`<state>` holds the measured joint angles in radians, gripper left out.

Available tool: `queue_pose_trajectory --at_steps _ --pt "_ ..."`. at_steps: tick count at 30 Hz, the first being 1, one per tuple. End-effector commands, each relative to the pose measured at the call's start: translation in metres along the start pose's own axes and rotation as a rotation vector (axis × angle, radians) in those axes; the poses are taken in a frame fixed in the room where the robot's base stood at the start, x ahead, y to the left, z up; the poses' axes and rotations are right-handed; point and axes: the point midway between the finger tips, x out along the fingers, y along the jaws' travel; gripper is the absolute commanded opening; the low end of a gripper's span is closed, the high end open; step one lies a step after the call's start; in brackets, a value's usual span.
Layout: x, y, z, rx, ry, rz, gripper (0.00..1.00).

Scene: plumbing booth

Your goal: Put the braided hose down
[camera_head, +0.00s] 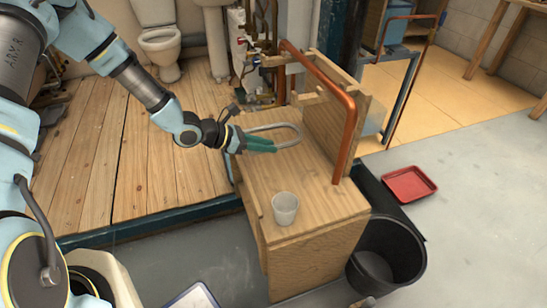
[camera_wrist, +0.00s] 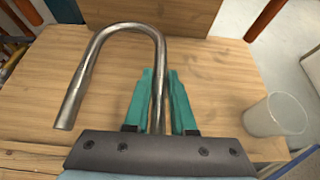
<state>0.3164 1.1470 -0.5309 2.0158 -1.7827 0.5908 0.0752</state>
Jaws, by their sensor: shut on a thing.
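The braided hose (camera_head: 289,128) is a grey metallic tube bent into a U. My gripper (camera_head: 274,146), with green fingers, is shut on one leg of it over the wooden bench top (camera_head: 265,183). In the wrist view, the hose (camera_wrist: 92,62) arches up and left from between the fingertips of my gripper (camera_wrist: 160,76), and its free end points down at the left. I cannot tell whether the hose touches the bench top. The lower part of the held leg is partly hidden by the fingers.
A translucent cup (camera_head: 285,208) stands near the bench's front edge; it shows at right in the wrist view (camera_wrist: 274,116). A copper pipe (camera_head: 349,120) arches along the bench's right side beside an upright wooden board (camera_head: 325,118). A black bucket (camera_head: 385,255) and red tray (camera_head: 409,184) are on the floor.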

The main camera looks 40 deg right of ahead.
Motion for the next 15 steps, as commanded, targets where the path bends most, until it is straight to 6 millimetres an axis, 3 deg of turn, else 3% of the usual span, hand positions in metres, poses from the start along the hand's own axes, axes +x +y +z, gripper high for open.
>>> queue_pose_trajectory --at_steps 15 --pt "0.029 0.000 -0.051 0.000 -0.002 0.000 0.00"
